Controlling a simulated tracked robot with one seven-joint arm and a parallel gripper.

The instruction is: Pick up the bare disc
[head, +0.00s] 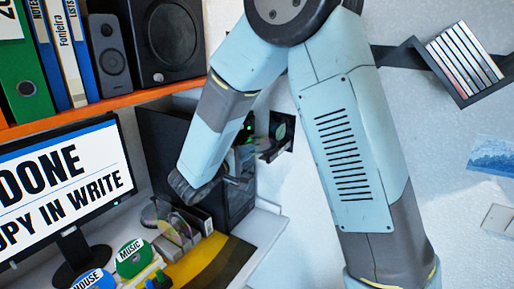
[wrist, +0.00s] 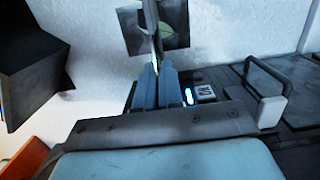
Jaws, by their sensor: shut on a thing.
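My gripper (wrist: 165,75) is shut on a thin disc (wrist: 155,32), which stands nearly edge-on between the fingertips in the wrist view. In the head view the held disc (head: 262,147) shows faintly, clear and shiny with no label visible, in front of the black PC tower's right side. My fingers are mostly hidden there behind the wrist and arm. Other shiny bare discs (head: 160,213) stand in a rack on the desk, below my gripper.
A dark square panel with a greenish picture (wrist: 172,22) is on the wall just beyond the disc. The black tower (head: 165,140) stands close by. A monitor (head: 70,180), a green MUSIC disc (head: 133,257) and a HOUSE disc (head: 92,281) are at left. An orange shelf (head: 100,112) runs above.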

